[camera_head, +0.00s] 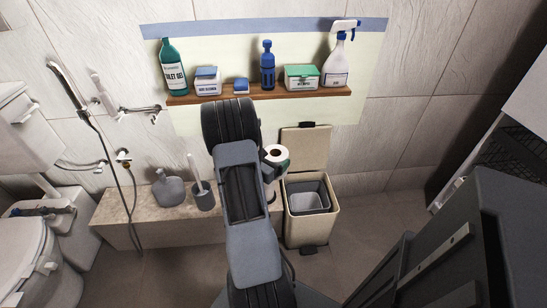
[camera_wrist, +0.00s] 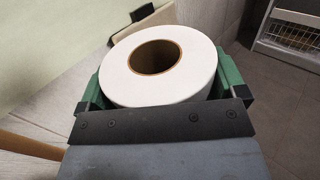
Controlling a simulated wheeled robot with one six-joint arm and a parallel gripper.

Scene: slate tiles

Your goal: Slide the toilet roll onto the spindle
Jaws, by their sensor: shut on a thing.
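The white toilet roll (camera_wrist: 160,91) has a brown cardboard core facing the wrist camera. In the head view the roll (camera_head: 270,157) shows just right of my arm, above the bin. My gripper (camera_wrist: 160,82) is shut on the roll, with a green finger on each side. In the head view my arm hides most of the gripper. A thin chrome bar (camera_head: 140,109) sticks out of the wall at the left, well apart from the roll; I cannot tell for sure that it is the spindle. No spindle shows in the wrist view.
A wooden shelf (camera_head: 190,99) with several bottles and boxes is above the roll. An open beige bin (camera_head: 302,231) stands below it. A stone ledge (camera_head: 125,215) holds a grey bottle (camera_head: 168,190) and a toilet brush (camera_head: 203,196). A shower hose (camera_head: 108,160) hangs left.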

